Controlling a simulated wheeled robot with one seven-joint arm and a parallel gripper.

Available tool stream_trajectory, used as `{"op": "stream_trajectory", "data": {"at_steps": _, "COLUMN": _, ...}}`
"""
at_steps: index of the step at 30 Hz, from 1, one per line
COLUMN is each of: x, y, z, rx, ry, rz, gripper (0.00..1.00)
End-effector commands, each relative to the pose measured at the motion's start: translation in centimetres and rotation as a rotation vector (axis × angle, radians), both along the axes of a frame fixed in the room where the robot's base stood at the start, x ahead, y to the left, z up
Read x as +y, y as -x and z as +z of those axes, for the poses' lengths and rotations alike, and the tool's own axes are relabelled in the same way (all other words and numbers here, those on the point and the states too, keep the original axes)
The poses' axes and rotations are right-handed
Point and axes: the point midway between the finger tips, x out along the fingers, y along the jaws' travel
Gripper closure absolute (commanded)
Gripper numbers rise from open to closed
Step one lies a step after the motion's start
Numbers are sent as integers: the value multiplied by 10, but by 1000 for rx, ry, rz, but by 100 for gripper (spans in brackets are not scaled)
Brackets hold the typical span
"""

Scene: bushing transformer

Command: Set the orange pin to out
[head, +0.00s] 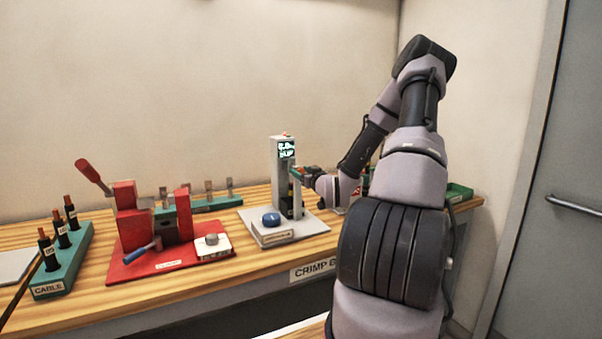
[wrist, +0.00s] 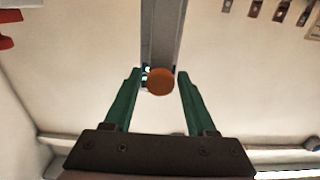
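The orange pin shows in the wrist view as a round orange end (wrist: 160,81) against a grey post (wrist: 161,35). My gripper (wrist: 158,75) has its two green fingers apart, one on each side of the pin, with a gap on both sides; I cannot tell the exact depth. In the head view my gripper (head: 296,171) is at the right side of the upright grey tester column (head: 281,185) with a lit display (head: 286,149). Orange shows near the fingertips there, but the pin is too small to make out clearly.
A grey base with a blue button (head: 271,219) stands in front of the column. A red crimp press (head: 125,220) and a green cable rack (head: 62,270) are to the left on the wooden bench (head: 205,290). A green tray (head: 459,192) is at the right end.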

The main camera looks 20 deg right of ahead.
Motion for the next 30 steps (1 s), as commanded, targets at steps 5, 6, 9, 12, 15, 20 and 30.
{"op": "stream_trajectory", "data": {"at_steps": 5, "x": 0, "y": 0, "z": 0, "rx": 0, "ry": 0, "rz": 0, "gripper": 100}}
{"op": "stream_trajectory", "data": {"at_steps": 6, "x": 0, "y": 0, "z": 0, "rx": 0, "ry": 0, "rz": 0, "gripper": 100}}
{"op": "stream_trajectory", "data": {"at_steps": 9, "x": 0, "y": 0, "z": 0, "rx": 0, "ry": 0, "rz": 0, "gripper": 100}}
{"op": "stream_trajectory", "data": {"at_steps": 12, "x": 0, "y": 0, "z": 0, "rx": 0, "ry": 0, "rz": 0, "gripper": 100}}
{"op": "stream_trajectory", "data": {"at_steps": 15, "x": 0, "y": 0, "z": 0, "rx": 0, "ry": 0, "rz": 0, "gripper": 100}}
{"op": "stream_trajectory", "data": {"at_steps": 20, "x": 0, "y": 0, "z": 0, "rx": 0, "ry": 0, "rz": 0, "gripper": 100}}
{"op": "stream_trajectory", "data": {"at_steps": 30, "x": 0, "y": 0, "z": 0, "rx": 0, "ry": 0, "rz": 0, "gripper": 100}}
